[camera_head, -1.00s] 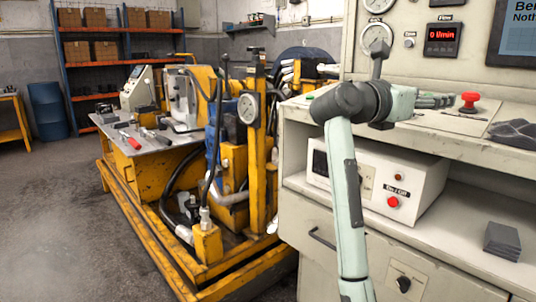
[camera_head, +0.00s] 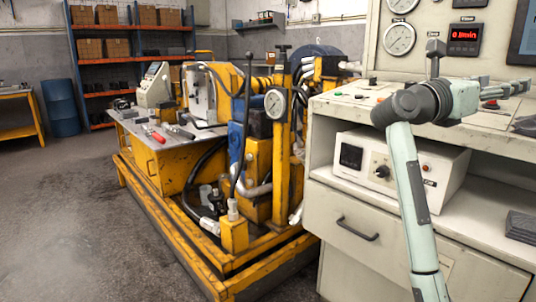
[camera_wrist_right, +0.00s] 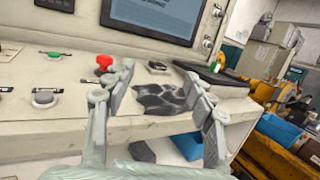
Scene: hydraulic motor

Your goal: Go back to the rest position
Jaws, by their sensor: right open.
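My right gripper (camera_head: 508,86) is over the worktop of the beige control console (camera_head: 345,215) at the right of the head view. In the right wrist view the gripper (camera_wrist_right: 159,74) has its two fingers spread apart, with nothing between them. Beyond the fingers lies a dark patterned cloth-like item (camera_wrist_right: 165,98) on the worktop. My left gripper is in neither view.
A yellow hydraulic rig (camera_head: 250,170) with a gauge (camera_head: 275,103) stands left of the console. A white box (camera_head: 400,165) sits on the console's shelf. A blue barrel (camera_head: 61,107) and orange shelving (camera_head: 133,50) are at the back. The floor at left (camera_head: 75,205) is clear.

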